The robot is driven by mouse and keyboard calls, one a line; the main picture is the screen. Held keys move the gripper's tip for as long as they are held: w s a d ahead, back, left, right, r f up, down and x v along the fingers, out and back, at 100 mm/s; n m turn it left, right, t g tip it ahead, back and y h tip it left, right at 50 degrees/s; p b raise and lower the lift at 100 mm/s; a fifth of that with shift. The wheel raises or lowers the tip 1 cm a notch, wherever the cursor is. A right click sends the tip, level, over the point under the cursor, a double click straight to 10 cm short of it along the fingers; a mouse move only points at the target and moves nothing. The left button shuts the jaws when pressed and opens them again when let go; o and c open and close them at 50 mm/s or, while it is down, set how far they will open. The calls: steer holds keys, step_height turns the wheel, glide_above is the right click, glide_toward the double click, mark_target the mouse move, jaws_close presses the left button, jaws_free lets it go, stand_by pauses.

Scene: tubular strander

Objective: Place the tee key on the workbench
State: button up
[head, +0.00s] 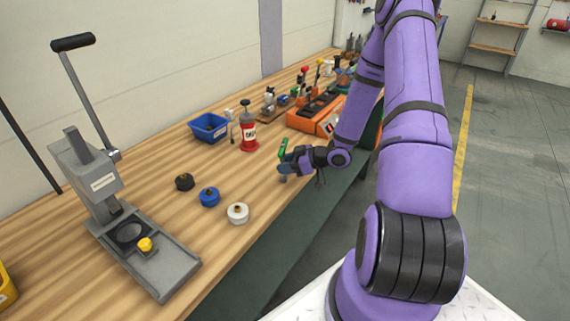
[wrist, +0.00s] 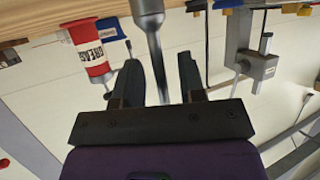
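The tee key shows in the wrist view as a grey metal shaft (wrist: 157,60) with a thicker end at the top edge. It runs between the two fingers of my gripper (wrist: 160,62), and pale gaps show on both sides of it. Its lower end passes behind the dark palm bar. In the head view a green piece, apparently the key's handle (head: 283,148), rises above my gripper (head: 284,168), over the workbench (head: 265,190) near its front edge. Whether the fingers press on the key is hidden, and whether its lower end touches the bench is unclear.
A red grease can (head: 249,134) and a blue bin (head: 209,127) stand behind my gripper. Black (head: 184,182), blue (head: 209,196) and white (head: 237,213) round pieces lie to the left, before a lever press (head: 92,180). An orange tray (head: 310,121) stands farther back. Bare wood lies between.

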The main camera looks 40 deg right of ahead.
steer(key=shift+r, duration=0.2)
steer(key=v, duration=1.2)
steer(key=w+r+h, duration=0.6)
steer(key=r+h, duration=0.1)
steer(key=r, duration=0.3)
steer(key=s+a+r+m+g+h, duration=0.1)
steer(key=a+r+m+h, duration=0.15)
steer(key=r, duration=0.35)
steer(key=s+a+r+m+h, duration=0.1)
steer(key=r+h, duration=0.2)
steer(key=r, duration=0.4)
steer(key=s+a+r+m+g+y, duration=0.1)
steer(key=s+a+r+m+g, duration=0.1)
steer(key=s+a+r, duration=0.3)
steer(key=s+a+r+m+g+y, duration=0.1)
steer(key=s+a+r, duration=0.4)
steer(key=s+a, duration=0.8)
steer(key=s+m+y, duration=0.1)
steer(key=s+m, duration=0.1)
steer(key=s, duration=0.3)
steer(key=shift+g, duration=0.4)
